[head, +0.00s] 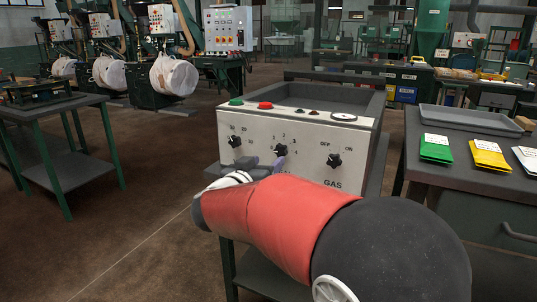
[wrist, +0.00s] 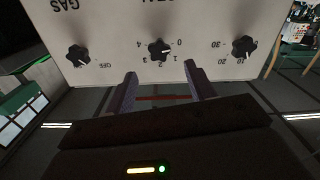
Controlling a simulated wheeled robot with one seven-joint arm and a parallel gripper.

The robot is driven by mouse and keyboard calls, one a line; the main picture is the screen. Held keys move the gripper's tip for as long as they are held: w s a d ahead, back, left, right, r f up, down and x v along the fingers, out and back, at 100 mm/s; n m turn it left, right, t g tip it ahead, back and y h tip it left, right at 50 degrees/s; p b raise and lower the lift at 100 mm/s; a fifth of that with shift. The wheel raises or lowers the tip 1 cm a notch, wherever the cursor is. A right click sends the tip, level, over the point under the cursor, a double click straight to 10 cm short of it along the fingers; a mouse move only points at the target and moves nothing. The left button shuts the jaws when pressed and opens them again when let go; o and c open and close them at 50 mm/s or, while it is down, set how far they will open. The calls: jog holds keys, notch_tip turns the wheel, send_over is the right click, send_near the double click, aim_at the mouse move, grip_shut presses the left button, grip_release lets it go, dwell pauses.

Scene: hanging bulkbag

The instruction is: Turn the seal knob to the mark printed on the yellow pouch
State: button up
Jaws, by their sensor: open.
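The white-fronted machine (head: 300,125) carries three black knobs. The middle one is the seal knob (head: 281,150), with numbers 0 to 4 around it; it shows upside down in the wrist view (wrist: 158,48). I cannot tell for sure which number its pointer meets. The yellow pouch (head: 489,157) lies on the right table, and the print on its white label is too small to read. My gripper (wrist: 160,84) is open and empty. Its fingers point at the panel just short of the seal knob, apart from it, with the knob roughly centred between them.
The gas knob (head: 334,160) and a left knob marked in tens (head: 235,141) flank the seal knob. A green pouch (head: 436,149), a white pouch (head: 525,158) and a grey tray (head: 470,120) are on the right table. A green-legged table (head: 50,105) stands left.

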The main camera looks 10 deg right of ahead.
aim_at(279, 151)
jog(key=x, duration=0.7)
jog(key=c, duration=1)
